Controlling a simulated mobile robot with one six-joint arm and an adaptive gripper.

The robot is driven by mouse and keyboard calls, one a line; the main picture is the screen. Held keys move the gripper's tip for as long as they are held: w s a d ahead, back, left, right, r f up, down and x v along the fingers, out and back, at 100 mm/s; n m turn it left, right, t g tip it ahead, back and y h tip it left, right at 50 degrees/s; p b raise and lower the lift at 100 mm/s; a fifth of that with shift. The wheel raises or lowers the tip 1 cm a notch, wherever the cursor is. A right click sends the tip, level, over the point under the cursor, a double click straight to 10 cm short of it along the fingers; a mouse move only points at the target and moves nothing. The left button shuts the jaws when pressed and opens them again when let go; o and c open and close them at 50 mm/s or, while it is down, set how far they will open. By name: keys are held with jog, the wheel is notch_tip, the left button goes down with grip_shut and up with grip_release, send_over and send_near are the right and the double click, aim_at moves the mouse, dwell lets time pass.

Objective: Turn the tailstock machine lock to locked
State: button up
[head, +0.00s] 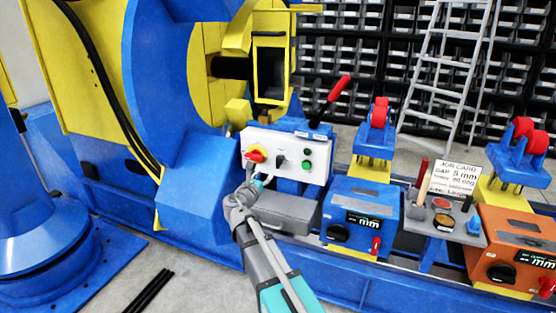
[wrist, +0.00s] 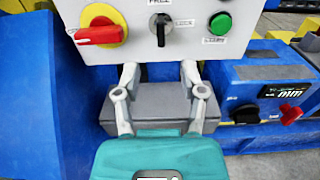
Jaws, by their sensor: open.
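A white control panel (head: 290,140) faces me. Its black selector switch (wrist: 160,27) has a label reading FREE above it, partly cut off by the wrist view's top edge; the knob stands about upright. The same selector (head: 280,160) is small in the head view. I cannot read which switch is the tailstock lock. My gripper (wrist: 160,72) is open and empty, its fingers apart just below the selector, near the panel's lower edge. In the head view my gripper (head: 258,182) is at the panel's lower left.
A red handle on a yellow disc (wrist: 101,31) is left of the selector; a green button (wrist: 221,23) is right. A grey box (wrist: 157,104) lies below the panel. A red-handled lever (head: 338,89) rises behind it. Blue (head: 358,216) and orange (head: 512,250) units stand right.

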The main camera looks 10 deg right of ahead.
aim_at(277, 160)
jog(key=x, duration=1.3)
jog(key=shift+w+d, duration=0.15)
jog(key=shift+w, duration=0.05)
grip_shut()
